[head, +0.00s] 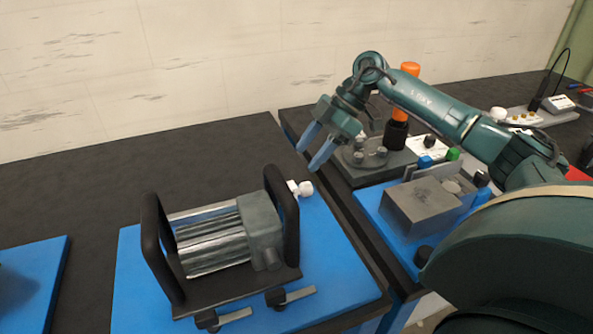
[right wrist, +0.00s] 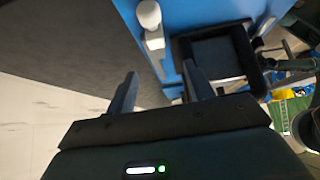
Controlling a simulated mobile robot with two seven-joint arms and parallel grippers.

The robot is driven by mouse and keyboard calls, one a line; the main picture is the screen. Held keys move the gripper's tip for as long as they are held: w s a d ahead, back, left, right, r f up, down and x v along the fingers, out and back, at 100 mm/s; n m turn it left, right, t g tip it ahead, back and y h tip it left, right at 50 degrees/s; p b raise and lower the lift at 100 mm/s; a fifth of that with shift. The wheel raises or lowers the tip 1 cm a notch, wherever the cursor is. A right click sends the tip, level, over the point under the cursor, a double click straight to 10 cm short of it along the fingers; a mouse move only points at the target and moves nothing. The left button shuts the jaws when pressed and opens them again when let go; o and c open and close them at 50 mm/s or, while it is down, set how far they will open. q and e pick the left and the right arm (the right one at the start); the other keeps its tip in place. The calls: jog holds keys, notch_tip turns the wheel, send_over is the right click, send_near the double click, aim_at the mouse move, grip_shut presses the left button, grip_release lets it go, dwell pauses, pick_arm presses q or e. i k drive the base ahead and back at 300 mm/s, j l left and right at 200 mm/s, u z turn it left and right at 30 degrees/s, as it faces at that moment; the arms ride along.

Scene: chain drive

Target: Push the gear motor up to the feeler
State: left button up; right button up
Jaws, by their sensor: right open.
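The gear motor (head: 215,242), a ribbed silver body with a grey gearbox, sits between two upright black handles on a dark base on a blue plate (head: 350,285). A small white-knobbed fitting (head: 306,188) stands just behind its right handle; I cannot tell whether this is the feeler. It also shows at the top of the right wrist view (right wrist: 149,16). My right gripper (head: 307,159) is open and empty, above and behind the motor, near the gap between the tables. In the right wrist view its fingers (right wrist: 160,72) are apart. My left gripper is not in view.
Two clamps (head: 275,297) lie along the motor base's front edge. To the right, a grey block (head: 421,207) sits on another blue plate, beside a dark fixture (head: 370,160) and a black bottle with an orange top (head: 397,130). The black table behind the motor is clear.

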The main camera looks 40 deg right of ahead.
aim_at(213, 262)
jog(key=k, duration=1)
